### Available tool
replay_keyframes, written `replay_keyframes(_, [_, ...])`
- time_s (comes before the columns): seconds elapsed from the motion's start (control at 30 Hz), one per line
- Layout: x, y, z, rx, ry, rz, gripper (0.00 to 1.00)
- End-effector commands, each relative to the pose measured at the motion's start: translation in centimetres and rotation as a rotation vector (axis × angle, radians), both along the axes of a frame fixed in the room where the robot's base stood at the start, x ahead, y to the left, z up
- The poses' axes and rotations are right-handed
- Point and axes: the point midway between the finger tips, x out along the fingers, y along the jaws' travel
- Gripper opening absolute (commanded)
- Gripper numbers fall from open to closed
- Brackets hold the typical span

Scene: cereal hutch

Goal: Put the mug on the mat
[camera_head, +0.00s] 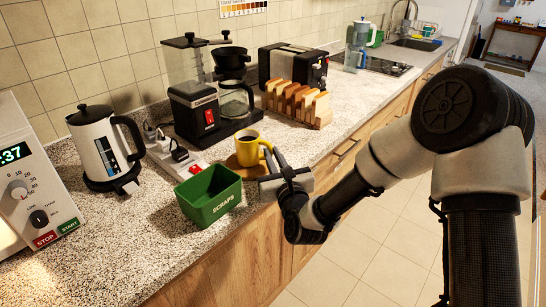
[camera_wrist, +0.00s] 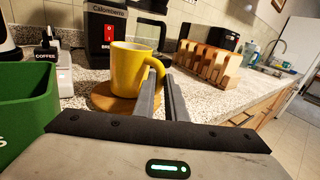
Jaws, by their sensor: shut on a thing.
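The yellow mug (camera_head: 246,147) stands upright over the round wooden mat (camera_head: 235,170), within its outline; it appears to rest on it, though a tiny gap cannot be ruled out. The mug holds something dark. Its handle points right, towards my gripper (camera_head: 274,163). In the wrist view the mug (camera_wrist: 127,68) is close ahead, and my gripper's fingers (camera_wrist: 160,78) are shut on its handle. The mat (camera_wrist: 108,101) shows beneath the mug there; part of it is hidden behind the fingers.
A green scraps bin (camera_head: 209,197) stands close in front-left of the mat. Behind are a coffee maker (camera_head: 194,105) with a glass carafe (camera_head: 236,98) and a power strip (camera_head: 176,158). A toast rack (camera_head: 298,101) stands further right. A kettle (camera_head: 100,145) is at left. The counter edge is close.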

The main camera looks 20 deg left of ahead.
Motion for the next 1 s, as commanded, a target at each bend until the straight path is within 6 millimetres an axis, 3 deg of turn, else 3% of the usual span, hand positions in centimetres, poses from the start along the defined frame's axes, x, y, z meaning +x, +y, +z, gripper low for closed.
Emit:
replay_keyframes(0.13, [0.0, 0.0, -0.3, 0.003, -0.003, 0.000, 0.00])
replay_keyframes(0.17, [0.0, 0.0, -0.3, 0.001, 0.001, 0.000, 0.14])
replay_keyframes(0.27, [0.0, 0.0, -0.3, 0.000, 0.000, 0.000, 0.30])
replay_keyframes(0.67, [-0.2, -0.2, 0.1, -0.001, 0.002, 0.000, 0.30])
replay_keyframes(1.0, [-5.9, -4.1, -0.1, -0.002, 0.003, -0.001, 0.30])
